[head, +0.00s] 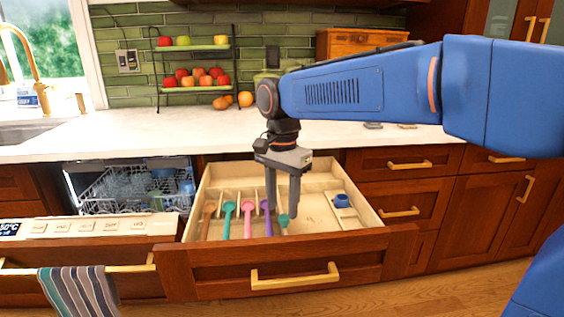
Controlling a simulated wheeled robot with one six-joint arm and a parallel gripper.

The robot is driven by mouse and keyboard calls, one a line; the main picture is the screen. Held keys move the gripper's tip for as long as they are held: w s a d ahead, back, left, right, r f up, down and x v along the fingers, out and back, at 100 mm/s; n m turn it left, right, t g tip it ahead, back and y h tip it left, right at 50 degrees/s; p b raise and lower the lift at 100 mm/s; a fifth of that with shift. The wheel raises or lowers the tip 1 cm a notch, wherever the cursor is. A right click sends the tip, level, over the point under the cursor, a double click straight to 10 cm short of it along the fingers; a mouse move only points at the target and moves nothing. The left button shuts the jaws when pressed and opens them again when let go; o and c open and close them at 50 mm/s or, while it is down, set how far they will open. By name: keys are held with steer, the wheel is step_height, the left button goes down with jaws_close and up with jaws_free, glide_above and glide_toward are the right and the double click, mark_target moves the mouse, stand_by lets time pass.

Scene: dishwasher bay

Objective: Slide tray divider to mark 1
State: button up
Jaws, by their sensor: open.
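An open wooden drawer (352,226) holds a pale tray with thin upright slats (238,198) between several utensils. I cannot tell which slat is the task's divider, and no numbered mark is legible. My gripper (282,208) points down over the drawer's middle. Its two dark fingers are apart, with nothing seen between them. The fingers stand near a purple utensil (267,222) and a teal one (283,221), and hide part of the tray behind them. I cannot tell whether the fingertips touch anything.
A brown (208,212), a teal (228,212) and a pink utensil (248,210) lie at the drawer's left. An open dishwasher (100,227) stands left; the counter (110,135) runs behind.

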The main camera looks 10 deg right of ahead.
step_height(320, 180, up, 15)
steer(key=shift+f, duration=0.15)
steer(key=shift+s, duration=0.1)
stand_by(0.4)
